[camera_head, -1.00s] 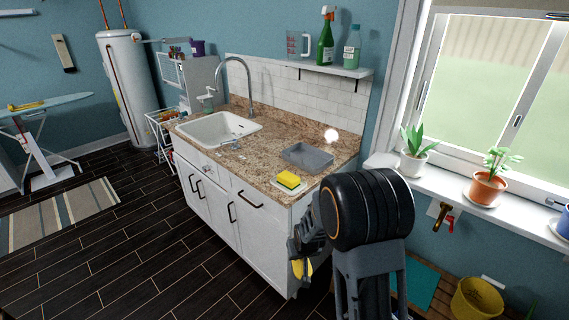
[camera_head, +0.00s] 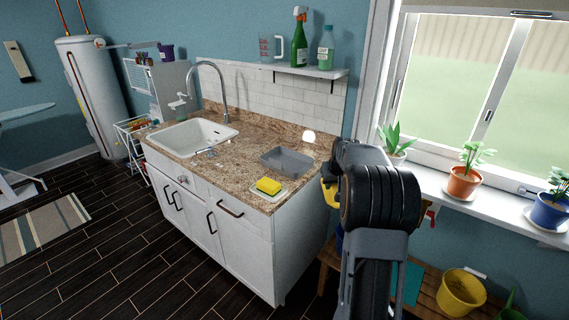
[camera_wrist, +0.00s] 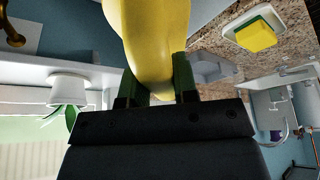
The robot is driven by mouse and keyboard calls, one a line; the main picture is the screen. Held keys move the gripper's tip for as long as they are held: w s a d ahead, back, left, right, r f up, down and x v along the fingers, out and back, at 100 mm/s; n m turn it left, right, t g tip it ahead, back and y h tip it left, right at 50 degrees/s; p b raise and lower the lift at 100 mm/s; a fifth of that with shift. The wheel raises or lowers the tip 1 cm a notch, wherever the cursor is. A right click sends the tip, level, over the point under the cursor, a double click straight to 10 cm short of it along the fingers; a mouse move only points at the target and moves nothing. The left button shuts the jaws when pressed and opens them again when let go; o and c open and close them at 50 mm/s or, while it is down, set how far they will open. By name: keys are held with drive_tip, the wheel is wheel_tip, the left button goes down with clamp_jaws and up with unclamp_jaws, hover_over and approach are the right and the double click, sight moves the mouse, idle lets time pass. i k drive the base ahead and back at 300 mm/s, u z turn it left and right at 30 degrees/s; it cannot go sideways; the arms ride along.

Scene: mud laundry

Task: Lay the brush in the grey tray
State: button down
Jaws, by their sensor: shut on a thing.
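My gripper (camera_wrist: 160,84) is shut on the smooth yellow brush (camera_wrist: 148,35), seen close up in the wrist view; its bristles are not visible. In the head view a bit of the yellow brush (camera_head: 329,191) shows left of my dark wrist, which hides the fingers. The grey tray (camera_head: 287,161) lies on the right part of the granite counter, and its inside looks empty. It also shows in the wrist view (camera_wrist: 209,68), partly behind my finger. The brush is to the right of the tray, apart from it, past the counter's right end.
A yellow sponge (camera_head: 268,186) on a white dish sits at the counter's front edge, near the tray. A white sink (camera_head: 193,137) with a tall faucet is at left. A shelf with bottles (camera_head: 310,72) hangs above. Potted plants (camera_head: 464,182) line the window sill at right.

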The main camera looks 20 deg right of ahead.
sight(287, 165)
drive_tip(key=i, duration=1.35)
